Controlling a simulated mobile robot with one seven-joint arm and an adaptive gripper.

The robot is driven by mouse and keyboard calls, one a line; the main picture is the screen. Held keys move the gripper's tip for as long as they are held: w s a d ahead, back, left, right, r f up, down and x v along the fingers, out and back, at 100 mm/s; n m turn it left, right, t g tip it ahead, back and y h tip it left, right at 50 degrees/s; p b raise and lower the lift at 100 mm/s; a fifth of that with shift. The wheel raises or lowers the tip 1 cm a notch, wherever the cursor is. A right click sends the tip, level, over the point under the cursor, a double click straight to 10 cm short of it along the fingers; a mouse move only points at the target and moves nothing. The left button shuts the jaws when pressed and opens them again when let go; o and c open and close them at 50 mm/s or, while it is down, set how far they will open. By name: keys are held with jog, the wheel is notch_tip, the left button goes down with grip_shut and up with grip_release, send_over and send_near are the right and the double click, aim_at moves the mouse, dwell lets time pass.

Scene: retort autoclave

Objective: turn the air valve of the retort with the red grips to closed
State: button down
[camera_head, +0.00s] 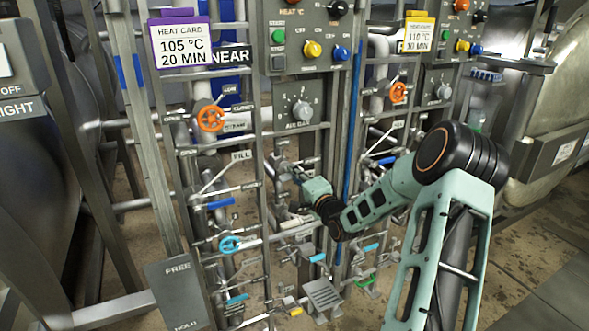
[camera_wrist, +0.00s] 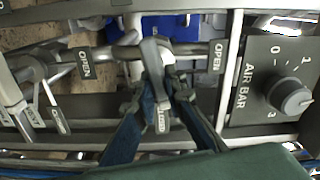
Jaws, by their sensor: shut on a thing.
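My gripper (camera_head: 290,172) is at the front of the left control panel, just below its AIR BAR dial (camera_head: 301,108). In the wrist view its two dark blue fingers (camera_wrist: 163,98) are shut on a grey valve lever (camera_wrist: 152,57). Dark OPEN plates (camera_wrist: 85,62) flank the lever on both sides, and a small plate, its word hard to read, shows between the fingers. The AIR BAR dial is also at the right of the wrist view (camera_wrist: 290,97). The fingers hide part of the lever. I cannot make out red grips in either view.
The left panel carries a purple heat card (camera_head: 183,40) and an orange handwheel (camera_head: 210,118). A second panel with a yellow heat card (camera_head: 418,35) stands to the right. Pipes, frame bars and other levers crowd the gripper. A grey FREE/HOLD plate (camera_head: 180,293) is at lower left.

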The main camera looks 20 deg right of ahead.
jog(key=shift+f+m+p, duration=0.15)
jog(key=shift+m+p, duration=0.3)
jog(key=shift+m, duration=0.65)
jog(key=c, duration=2)
grip_release()
jog(key=shift+o, duration=0.2)
jog(key=s, duration=1.2)
jog(key=shift+d, duration=0.2)
